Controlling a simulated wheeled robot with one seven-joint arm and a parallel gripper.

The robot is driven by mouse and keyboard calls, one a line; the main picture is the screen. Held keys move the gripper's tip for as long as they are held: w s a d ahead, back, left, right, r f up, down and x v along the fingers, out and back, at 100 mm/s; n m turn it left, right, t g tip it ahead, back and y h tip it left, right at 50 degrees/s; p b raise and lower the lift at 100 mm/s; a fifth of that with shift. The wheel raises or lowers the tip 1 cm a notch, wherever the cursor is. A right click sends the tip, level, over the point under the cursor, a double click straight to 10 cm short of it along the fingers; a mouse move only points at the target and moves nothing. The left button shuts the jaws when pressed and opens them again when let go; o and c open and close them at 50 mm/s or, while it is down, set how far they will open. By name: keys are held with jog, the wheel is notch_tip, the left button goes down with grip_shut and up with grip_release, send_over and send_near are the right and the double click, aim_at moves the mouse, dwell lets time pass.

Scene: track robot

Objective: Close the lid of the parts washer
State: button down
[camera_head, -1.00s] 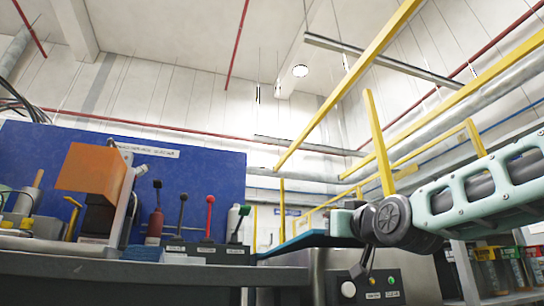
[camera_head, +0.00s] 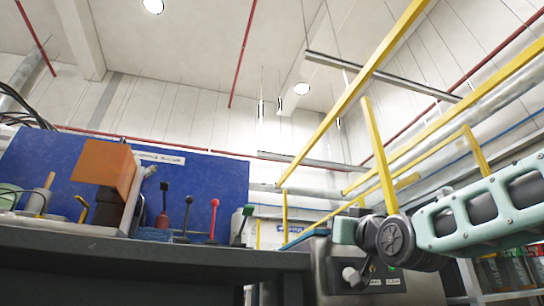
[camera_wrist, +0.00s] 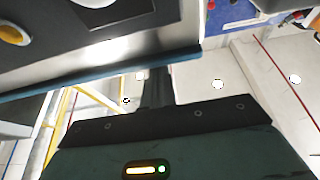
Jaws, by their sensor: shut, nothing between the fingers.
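The parts washer (camera_head: 330,262) is a grey metal box at the lower right of the head view, with a dark control panel (camera_head: 385,280) on its front. Its blue lid (camera_head: 304,236) shows there as a thin, nearly edge-on strip at the top, partly hidden by my arm. In the wrist view the lid's blue edge (camera_wrist: 100,75) runs slanting across the picture below the metal body. My gripper (camera_wrist: 156,78) is shut and empty, its dark fingers close to that edge. I cannot tell whether they touch, nor the lid's exact angle.
A dark workbench (camera_head: 150,250) fills the lower left, carrying an orange-headed device (camera_head: 103,163) and several levers. A blue board (camera_head: 205,185) stands behind it. Yellow rails (camera_head: 380,160) rise behind the washer.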

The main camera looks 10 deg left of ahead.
jog(key=shift+w+a+f+g, duration=0.1)
jog(key=shift+w+f+g, duration=0.05)
jog(key=shift+f, duration=0.35)
jog(key=shift+w+a+f+g, duration=0.1)
jog(key=shift+f+g, duration=0.05)
jog(key=shift+f, duration=0.3)
jog(key=r+p+v, duration=0.1)
jog(key=p+v, duration=0.9)
jog(key=v, duration=0.7)
jog(key=shift+s+d+p, duration=0.15)
jog(key=shift+s+p, duration=0.2)
jog(key=shift+p, duration=0.05)
jog(key=shift+f, duration=0.1)
jog(key=shift+w, duration=0.1)
